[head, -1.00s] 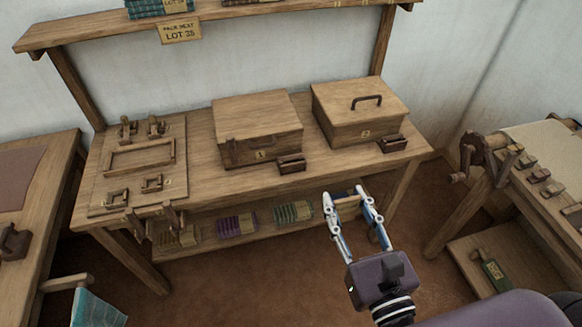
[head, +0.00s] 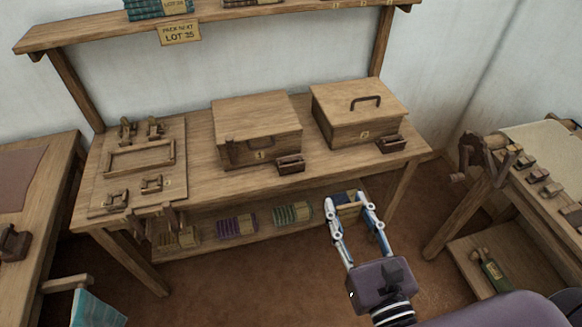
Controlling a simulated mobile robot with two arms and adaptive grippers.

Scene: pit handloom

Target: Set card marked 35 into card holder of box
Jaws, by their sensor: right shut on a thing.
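My right gripper (head: 352,203) is in front of the bench's right part, below the tabletop in the picture. It is shut on a small tan piece (head: 349,209) that spans its fingertips; it looks like a card edge, and no number is readable. Two lidded wooden boxes stand on the bench: box 1 (head: 258,119) at the middle and box 2 (head: 358,108) at the right. A small dark wooden block with a slot (head: 290,164) sits before box 1, and a similar one (head: 390,145) before box 2. My left gripper is not in view.
A sign reading LOT 35 (head: 179,32) hangs from the upper shelf (head: 215,20). Several bundles, such as a purple one (head: 237,227) and a green one (head: 292,213), lie on the lower shelf. A wooden fixture board (head: 140,180) lies at the bench's left.

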